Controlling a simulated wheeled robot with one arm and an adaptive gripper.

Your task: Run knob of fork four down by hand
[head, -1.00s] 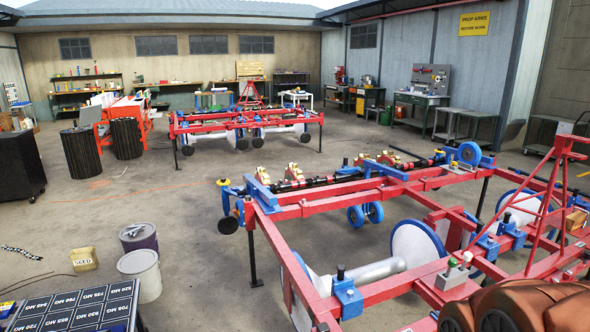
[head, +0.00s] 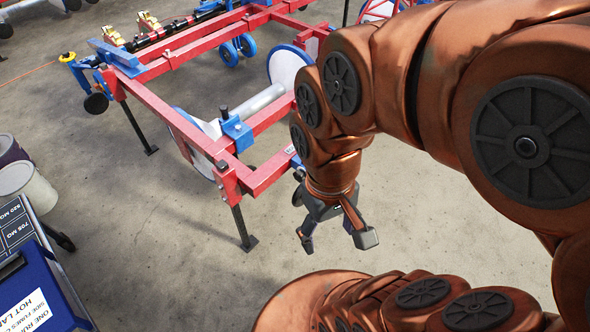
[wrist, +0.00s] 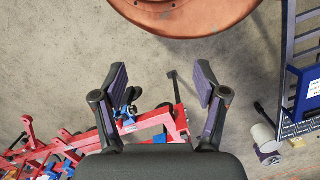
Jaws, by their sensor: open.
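My gripper (head: 338,238) hangs open and empty in the head view, low in front of the near end of a red planter frame (head: 262,180). In the wrist view my gripper (wrist: 162,90) has its two dark fingers spread apart. The planter frame (wrist: 148,121) shows below and between them, some way off. A blue bracket (head: 236,132) with a dark upright knob (head: 223,112) sits on the frame. I cannot tell which fork is number four or which knob belongs to it; part of the frame is hidden behind my arm.
A blue-edged bench with labelled panels (head: 18,228) stands at the left. A pale bucket (head: 27,190) is beside it. Frame legs (head: 243,228) stand on the floor. Bare concrete floor (head: 150,240) lies between bench and frame.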

